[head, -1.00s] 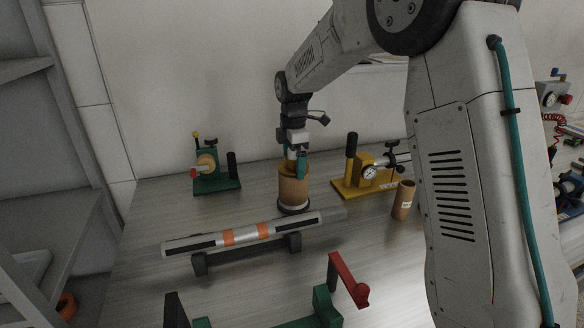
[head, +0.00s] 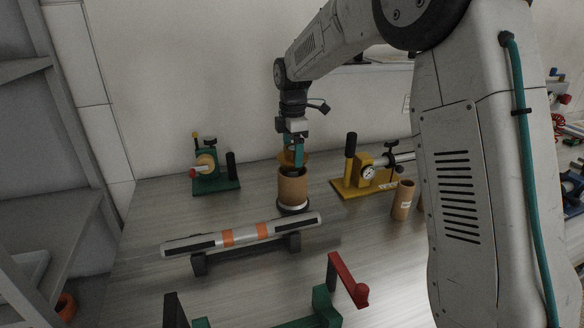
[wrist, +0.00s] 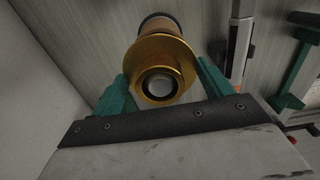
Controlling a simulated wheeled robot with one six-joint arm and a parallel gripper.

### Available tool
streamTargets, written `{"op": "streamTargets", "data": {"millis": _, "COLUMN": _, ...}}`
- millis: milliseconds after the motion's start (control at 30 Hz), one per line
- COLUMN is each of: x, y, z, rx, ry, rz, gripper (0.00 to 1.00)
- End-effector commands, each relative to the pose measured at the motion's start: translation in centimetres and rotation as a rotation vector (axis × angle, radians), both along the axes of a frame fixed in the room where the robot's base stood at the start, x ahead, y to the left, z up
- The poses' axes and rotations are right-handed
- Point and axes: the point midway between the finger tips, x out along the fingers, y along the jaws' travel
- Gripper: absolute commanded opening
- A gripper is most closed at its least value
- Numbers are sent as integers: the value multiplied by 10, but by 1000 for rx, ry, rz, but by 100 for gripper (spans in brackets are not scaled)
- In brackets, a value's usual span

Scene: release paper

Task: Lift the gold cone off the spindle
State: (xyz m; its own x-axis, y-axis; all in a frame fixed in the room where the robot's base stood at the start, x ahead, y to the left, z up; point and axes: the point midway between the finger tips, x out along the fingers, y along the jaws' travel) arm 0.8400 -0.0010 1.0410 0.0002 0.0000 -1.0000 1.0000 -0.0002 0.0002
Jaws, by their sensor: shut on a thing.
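The gold cone (wrist: 156,56) is between the two teal fingers of my gripper (wrist: 165,88) in the wrist view, its ringed open end facing the camera. In the head view my gripper (head: 293,152) points down, shut on the gold cone (head: 285,159). The cone is just above a brown roll (head: 292,187) that stands upright on the spindle's round base (head: 293,208). A dark opening shows at the top of the roll. The spindle's shaft inside the roll is mostly hidden.
A silver bar with orange bands (head: 217,242) lies on black supports in front. A green fixture (head: 213,184) is to the left and a yellow gauge fixture (head: 358,187) to the right. A small brown tube (head: 402,200) stands at right.

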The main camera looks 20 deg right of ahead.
Motion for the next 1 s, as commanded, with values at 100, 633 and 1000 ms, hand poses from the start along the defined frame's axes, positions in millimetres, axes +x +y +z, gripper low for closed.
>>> {"op": "streamTargets", "data": {"millis": 100, "x": 0, "y": 0, "z": 7, "rx": 0, "ry": -1, "rz": 0, "gripper": 52}}
{"op": "streamTargets", "data": {"millis": 633, "x": 0, "y": 0, "z": 33, "rx": 0, "ry": -1, "rz": 0, "gripper": 52}}
{"op": "streamTargets", "data": {"millis": 1000, "x": 0, "y": 0, "z": 39, "rx": 0, "ry": 0, "rz": 0, "gripper": 52}}
